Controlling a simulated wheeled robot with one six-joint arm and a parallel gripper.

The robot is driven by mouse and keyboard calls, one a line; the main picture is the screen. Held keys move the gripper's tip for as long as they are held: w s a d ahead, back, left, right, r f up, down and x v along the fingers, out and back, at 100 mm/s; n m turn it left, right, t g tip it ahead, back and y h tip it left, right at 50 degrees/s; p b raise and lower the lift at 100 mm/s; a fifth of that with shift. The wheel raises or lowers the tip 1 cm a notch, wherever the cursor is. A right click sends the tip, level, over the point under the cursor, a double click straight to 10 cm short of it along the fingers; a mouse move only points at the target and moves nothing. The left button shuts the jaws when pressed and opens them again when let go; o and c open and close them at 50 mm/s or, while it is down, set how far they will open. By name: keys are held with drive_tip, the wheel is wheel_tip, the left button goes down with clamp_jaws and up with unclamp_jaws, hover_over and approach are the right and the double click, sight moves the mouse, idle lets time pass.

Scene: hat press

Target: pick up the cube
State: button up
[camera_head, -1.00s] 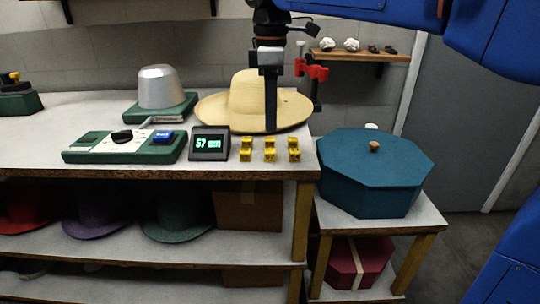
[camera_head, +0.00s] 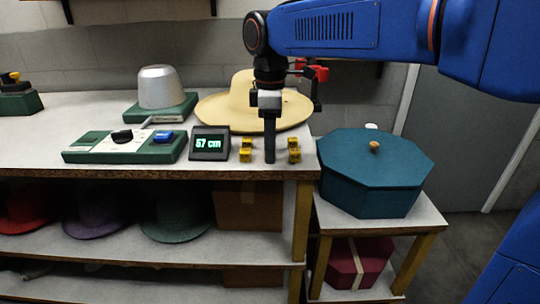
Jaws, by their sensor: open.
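Several small yellow cubes with dark marks sit near the front edge of the workbench, some at left (camera_head: 246,150) and some at right (camera_head: 294,150). Which of them the task means, I cannot tell. My gripper (camera_head: 270,157) points straight down between these left and right cubes. It is open, seen edge-on, with one dark finger in front. Its tip looks low, near the bench top, and it hides the middle cubes. Whether a cube lies between the fingers is hidden.
A display reading 57 cm (camera_head: 210,144) stands just left of the cubes. A straw hat (camera_head: 228,108) lies behind. A green control panel (camera_head: 124,147) and a metal hat block (camera_head: 159,88) are further left. A teal octagonal box (camera_head: 372,178) stands right on a lower stand.

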drive_tip(key=shift+c, duration=0.4)
clamp_jaws()
drive_tip(key=shift+r, duration=0.1)
